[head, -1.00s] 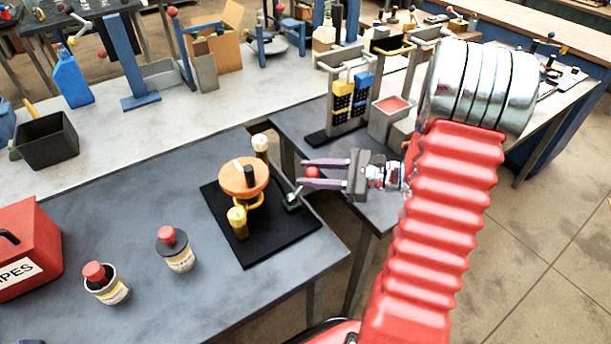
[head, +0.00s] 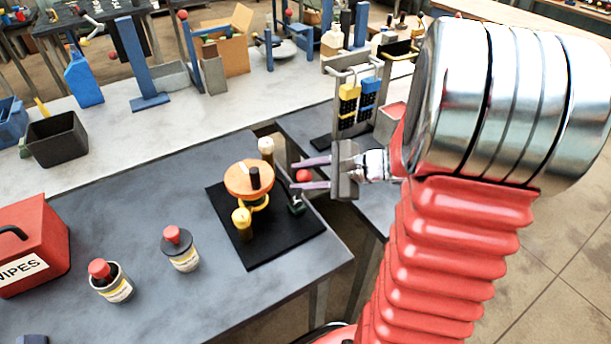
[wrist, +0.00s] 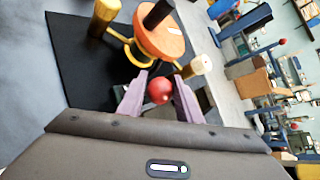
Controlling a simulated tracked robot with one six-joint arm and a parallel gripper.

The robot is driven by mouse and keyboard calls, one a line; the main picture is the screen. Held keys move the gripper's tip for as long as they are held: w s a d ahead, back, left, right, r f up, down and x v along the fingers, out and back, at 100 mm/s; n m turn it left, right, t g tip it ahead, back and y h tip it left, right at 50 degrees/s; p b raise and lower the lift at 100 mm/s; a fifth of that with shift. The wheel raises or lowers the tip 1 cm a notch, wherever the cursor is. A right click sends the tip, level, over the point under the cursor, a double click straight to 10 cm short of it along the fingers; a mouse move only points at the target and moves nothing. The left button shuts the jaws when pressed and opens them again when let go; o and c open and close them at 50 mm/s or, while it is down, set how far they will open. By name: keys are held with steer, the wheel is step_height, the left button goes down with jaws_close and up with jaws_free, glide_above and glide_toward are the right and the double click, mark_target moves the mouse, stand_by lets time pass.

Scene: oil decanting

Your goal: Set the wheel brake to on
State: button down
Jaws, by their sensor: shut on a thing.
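The wheel unit stands on a black base plate (head: 262,238), with an orange wheel (head: 243,181) that has a dark upright handle and a yellow ring below. A lever with a red ball knob (head: 304,176) is at the plate's right side, rising from a small dark green block (head: 296,207). My gripper (head: 314,172) comes in from the right with its two purple fingers around the red knob. In the wrist view the red knob (wrist: 159,91) sits between the fingers, which are shut on it. The orange wheel (wrist: 160,35) is just beyond.
A yellow-capped post (head: 241,220) and a cream-topped post (head: 266,147) stand beside the wheel. Two red-capped jars (head: 181,250) and a red wipes box (head: 30,245) are to the left. A rack with yellow and blue blocks (head: 358,95) stands behind my gripper.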

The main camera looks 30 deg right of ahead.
steer(key=shift+s+a+f, duration=0.15)
steer(key=shift+f, duration=0.2)
steer(key=c, duration=1.6)
jaws_free()
steer(key=o, duration=0.3)
steer(key=shift+r, duration=0.2)
steer(key=shift+s+d+r, duration=0.3)
steer(key=shift+d+r, duration=0.1)
steer(key=shift+d, duration=0.05)
steer(key=v, duration=1.2)
steer(key=shift+s, duration=0.2)
steer(key=shift+a, duration=0.1)
